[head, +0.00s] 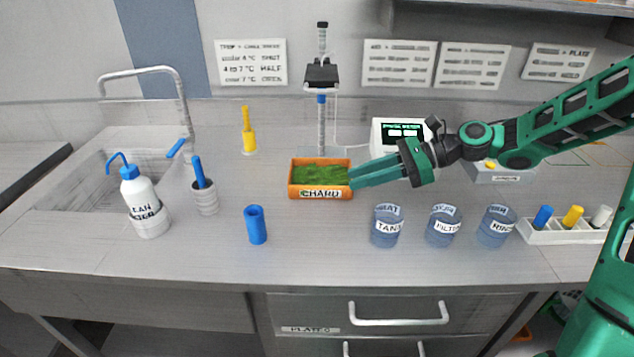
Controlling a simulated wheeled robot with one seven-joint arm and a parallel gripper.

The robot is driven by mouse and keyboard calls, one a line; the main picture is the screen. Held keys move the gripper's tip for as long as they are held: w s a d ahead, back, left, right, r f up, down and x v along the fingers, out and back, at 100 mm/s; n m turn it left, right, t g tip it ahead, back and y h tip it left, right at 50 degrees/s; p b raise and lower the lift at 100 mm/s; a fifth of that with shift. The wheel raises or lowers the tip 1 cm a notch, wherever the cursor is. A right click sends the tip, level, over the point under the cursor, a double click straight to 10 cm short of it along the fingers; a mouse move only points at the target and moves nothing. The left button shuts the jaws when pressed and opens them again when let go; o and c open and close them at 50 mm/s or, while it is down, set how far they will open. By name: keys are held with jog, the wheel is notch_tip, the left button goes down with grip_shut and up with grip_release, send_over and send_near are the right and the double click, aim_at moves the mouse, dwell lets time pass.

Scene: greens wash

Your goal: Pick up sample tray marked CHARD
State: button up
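The sample tray (340,194) is a small orange box with a white label reading CHARD on its front. It holds green leafy material (320,174) and sits upright on the bench below the stand. My gripper (352,178) reaches in from the right, with its two teal fingers pointing left. The fingertips overlap the tray's right end in the head view. Whether they touch or grip its wall cannot be told from this view.
Three labelled blue cups (385,230) stand right of the tray. A blue cylinder (257,226) stands in front left. A stand (322,135) and a display device (385,133) are behind. A wash bottle (140,200) and sink (125,175) are left. A white rack (560,233) is right.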

aim_at(320, 187)
jog(key=x, duration=0.5)
jog(key=shift+a, duration=0.2)
jog(key=x, duration=0.5)
jog(key=shift+w, duration=0.35)
grip_shut()
